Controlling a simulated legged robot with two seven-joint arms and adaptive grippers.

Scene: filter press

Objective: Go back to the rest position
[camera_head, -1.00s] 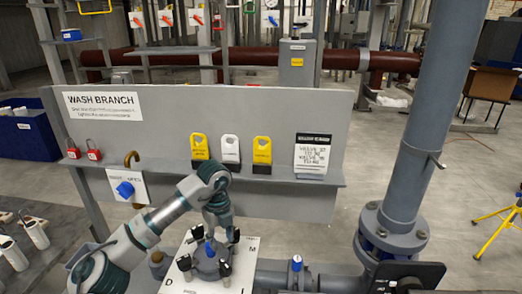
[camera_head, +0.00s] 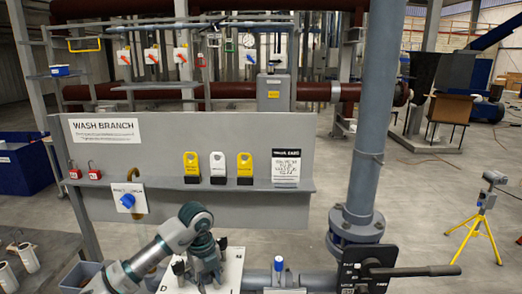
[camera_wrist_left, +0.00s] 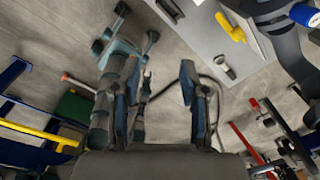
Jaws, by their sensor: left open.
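My left arm comes in from the lower left in the head view. Its gripper (camera_head: 206,262) points down in front of the grey panel (camera_head: 245,140), over a white plate (camera_head: 232,268) with black knobs, and hides part of it. In the left wrist view the two fingers stand apart with nothing between them, so the gripper (camera_wrist_left: 160,78) is open and empty. My right gripper is in neither view.
The panel's shelf carries yellow and white tags (camera_head: 218,168) and a card (camera_head: 286,170). A thick grey pipe (camera_head: 372,110) stands to the right, with a black-handled valve (camera_head: 362,270) below. A yellow tripod (camera_head: 474,228) stands on open floor.

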